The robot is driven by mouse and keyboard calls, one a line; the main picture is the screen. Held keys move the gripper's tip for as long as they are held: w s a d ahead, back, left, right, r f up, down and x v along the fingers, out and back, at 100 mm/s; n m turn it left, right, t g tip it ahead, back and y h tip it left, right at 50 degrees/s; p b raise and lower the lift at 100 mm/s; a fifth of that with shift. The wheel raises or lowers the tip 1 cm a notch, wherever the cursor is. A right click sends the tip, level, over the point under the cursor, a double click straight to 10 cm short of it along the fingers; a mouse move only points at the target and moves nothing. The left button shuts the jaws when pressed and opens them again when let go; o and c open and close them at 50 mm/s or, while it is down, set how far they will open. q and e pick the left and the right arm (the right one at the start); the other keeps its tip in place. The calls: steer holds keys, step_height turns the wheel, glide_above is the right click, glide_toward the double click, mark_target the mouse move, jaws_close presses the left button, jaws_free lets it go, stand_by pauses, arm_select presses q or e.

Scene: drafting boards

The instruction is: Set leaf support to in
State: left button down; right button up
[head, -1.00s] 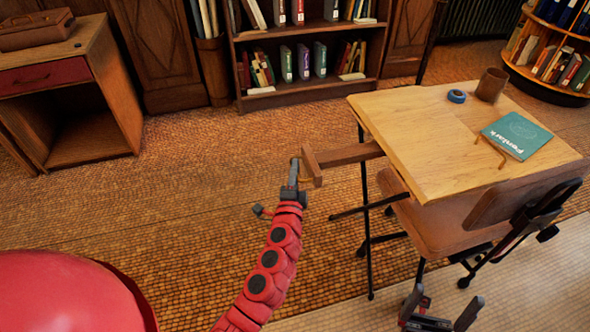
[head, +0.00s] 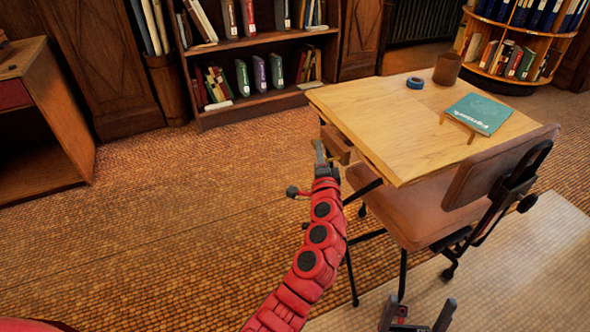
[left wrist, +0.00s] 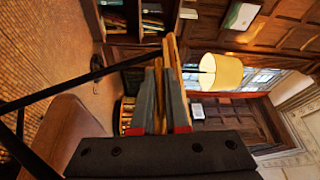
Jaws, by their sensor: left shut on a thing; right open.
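The leaf support (head: 338,147) is a wooden bar at the left side of the drafting table (head: 425,120), with a short length showing past the tabletop's edge. My left gripper (head: 321,156) is shut on its outer end. In the left wrist view the gripper fingers (left wrist: 164,102) close on a strip of wood, and the image is turned sideways. The bar's inner part is hidden under the tabletop. My right gripper (head: 417,315) is open and empty at the bottom of the head view, below the chair.
A wooden chair (head: 412,208) stands against the table's near side. A teal book (head: 481,113), a blue tape roll (head: 415,82) and a brown cup (head: 447,68) are on the tabletop. A bookcase (head: 255,114) stands behind. The floor left of the table is clear.

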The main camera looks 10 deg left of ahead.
mark_target(332, 149)
arm_select(q)
steer(key=w+d, duration=0.1)
steer(key=d+b, duration=0.1)
steer(key=shift+w+d+f, duration=0.15)
steer(key=shift+w+d, duration=0.25)
steer(key=shift+d+r+b, duration=0.15)
steer(key=shift+r+b, duration=0.05)
steer(key=shift+b, duration=0.1)
steer(key=c, duration=0.9)
jaws_free()
steer(key=shift+w+d, duration=0.1)
steer(key=shift+w, duration=0.05)
steer(key=p+v, duration=0.3)
steer(key=v, duration=1.4)
steer(key=shift+s+f, duration=0.1)
steer(key=shift+s, duration=0.1)
